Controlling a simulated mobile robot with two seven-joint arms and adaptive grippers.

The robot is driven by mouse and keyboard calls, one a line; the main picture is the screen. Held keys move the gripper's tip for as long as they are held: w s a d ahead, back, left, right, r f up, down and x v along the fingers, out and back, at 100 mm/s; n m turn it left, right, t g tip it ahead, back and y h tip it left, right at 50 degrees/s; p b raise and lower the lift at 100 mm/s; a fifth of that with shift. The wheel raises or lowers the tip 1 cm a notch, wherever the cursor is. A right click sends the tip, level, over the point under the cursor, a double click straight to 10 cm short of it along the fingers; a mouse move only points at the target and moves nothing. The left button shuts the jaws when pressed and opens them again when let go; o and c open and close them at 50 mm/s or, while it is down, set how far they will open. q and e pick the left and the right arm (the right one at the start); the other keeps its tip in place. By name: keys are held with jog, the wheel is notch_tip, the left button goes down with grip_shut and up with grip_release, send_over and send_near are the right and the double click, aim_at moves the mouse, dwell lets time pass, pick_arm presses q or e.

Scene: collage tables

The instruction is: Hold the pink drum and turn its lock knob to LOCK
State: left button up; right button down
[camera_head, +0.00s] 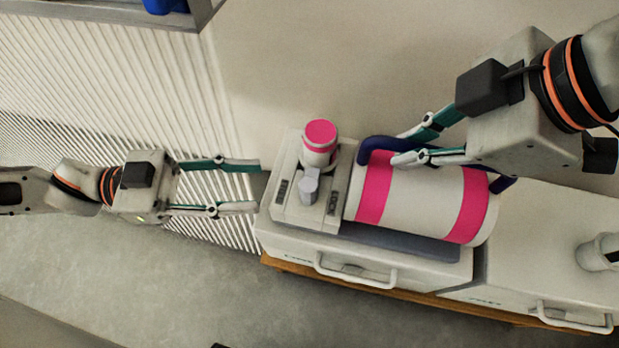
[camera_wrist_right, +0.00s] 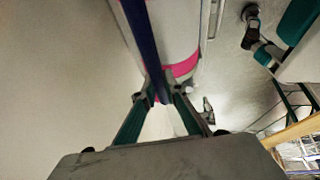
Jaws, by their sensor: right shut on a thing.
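The drum (camera_head: 418,200), white with pink bands, lies on its side in the head view; its body also shows in the right wrist view (camera_wrist_right: 178,30). A dark blue bar (camera_head: 375,143) runs along it. My right gripper (camera_head: 398,146) is shut on this bar; in the right wrist view its fingers (camera_wrist_right: 160,92) straddle the bar. A grey knob (camera_head: 309,187) stands on a pale panel (camera_head: 290,212) at the drum's left end. The labels on the panel are too small to read. My left gripper (camera_head: 257,186) is open and empty, left of the knob and apart from it.
A pink-topped cylinder (camera_head: 320,143) stands just behind the knob. White cabinets with drawer handles (camera_head: 355,278) carry the drum and panel. A small white cylinder (camera_head: 602,252) is at the far right. Floor space is open at lower left (camera_head: 120,270).

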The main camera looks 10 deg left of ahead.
aim_at(310, 184)
pick_arm(q)
jog(key=x, duration=1)
jog(key=shift+r, duration=0.1)
grip_shut()
